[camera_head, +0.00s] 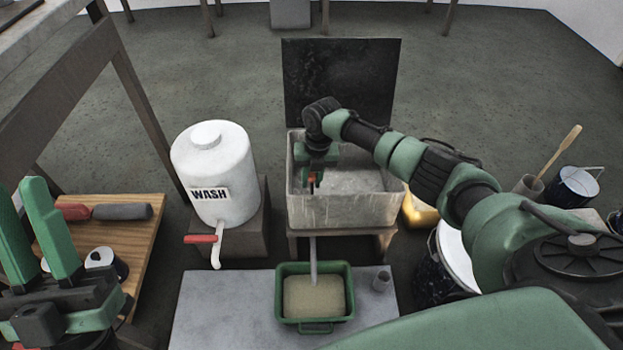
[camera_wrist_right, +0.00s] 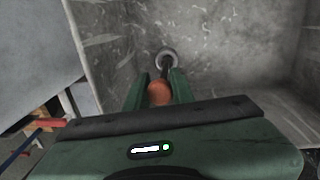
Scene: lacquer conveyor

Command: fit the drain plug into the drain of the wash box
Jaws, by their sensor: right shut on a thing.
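The wash box (camera_head: 345,212) is a grey, worn trough on a stand in the middle of the head view. My right gripper (camera_head: 312,181) reaches down inside its left part, shut on the drain plug (camera_wrist_right: 159,93). The plug shows in the right wrist view as an orange-red knob between the fingers, with a dark part beyond it. The drain (camera_wrist_right: 173,54) is a pale ring on the box floor, just beyond the plug and partly covered by it. I cannot tell whether the plug touches the drain. My left gripper (camera_head: 42,232) is open and empty at the far left.
A white WASH tank (camera_head: 212,165) with a red-handled tap stands left of the box. A green tray (camera_head: 315,325) sits below the box's drain pipe. A dark panel (camera_head: 342,80) rises behind the box. Buckets (camera_head: 578,186) stand at the right.

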